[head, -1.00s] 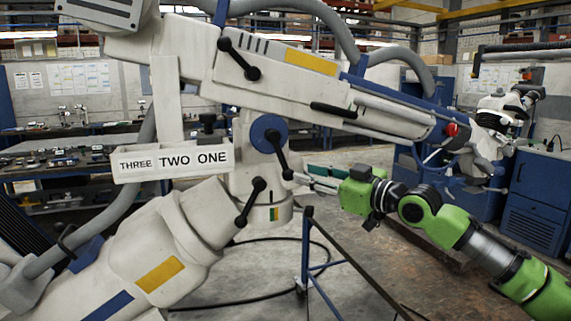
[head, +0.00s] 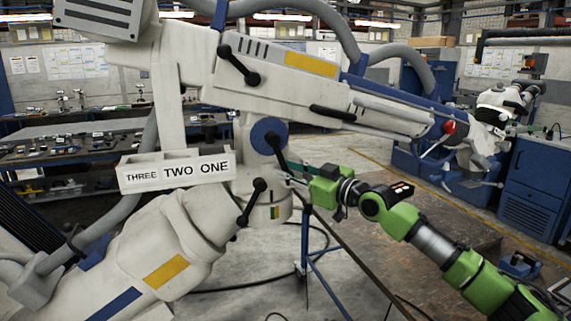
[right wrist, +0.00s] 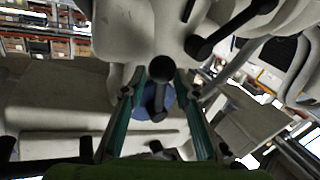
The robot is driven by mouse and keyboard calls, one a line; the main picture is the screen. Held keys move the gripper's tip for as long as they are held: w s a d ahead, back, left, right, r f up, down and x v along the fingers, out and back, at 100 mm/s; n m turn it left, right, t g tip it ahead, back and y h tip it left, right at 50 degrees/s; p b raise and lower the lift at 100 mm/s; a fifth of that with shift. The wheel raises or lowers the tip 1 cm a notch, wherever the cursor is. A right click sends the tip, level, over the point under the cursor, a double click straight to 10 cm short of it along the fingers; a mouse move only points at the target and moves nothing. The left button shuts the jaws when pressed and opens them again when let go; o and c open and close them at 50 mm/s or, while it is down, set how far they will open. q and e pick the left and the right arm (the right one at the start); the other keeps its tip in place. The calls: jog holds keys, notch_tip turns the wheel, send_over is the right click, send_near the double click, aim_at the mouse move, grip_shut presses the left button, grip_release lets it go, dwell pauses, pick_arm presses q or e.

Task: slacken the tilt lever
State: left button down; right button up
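The microscope arm carries several black ball-ended levers; no label on them tells which is the tilt lever. One lever (head: 277,153) hangs from a blue round hub (head: 264,132) at the middle joint, pointing down and slightly right. My right gripper (head: 290,178) is at its lower end. In the right wrist view, that lever's ball knob (right wrist: 161,69) sits between the fingertips of my open right gripper (right wrist: 160,80), with the blue hub (right wrist: 168,98) behind. I cannot tell whether the fingers touch the knob. My left gripper is not in view.
Another lever (head: 239,65) is on the upper arm and one (head: 251,202) just below left of my gripper. A white tray (head: 175,172) reads THREE TWO ONE. A blue stand (head: 306,240) is below. Blue cabinets (head: 540,185) stand at right.

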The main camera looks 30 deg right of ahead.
jog(key=shift+w+a, duration=0.2)
jog(key=shift+w, duration=0.3)
grip_shut()
jog(key=shift+a, duration=0.1)
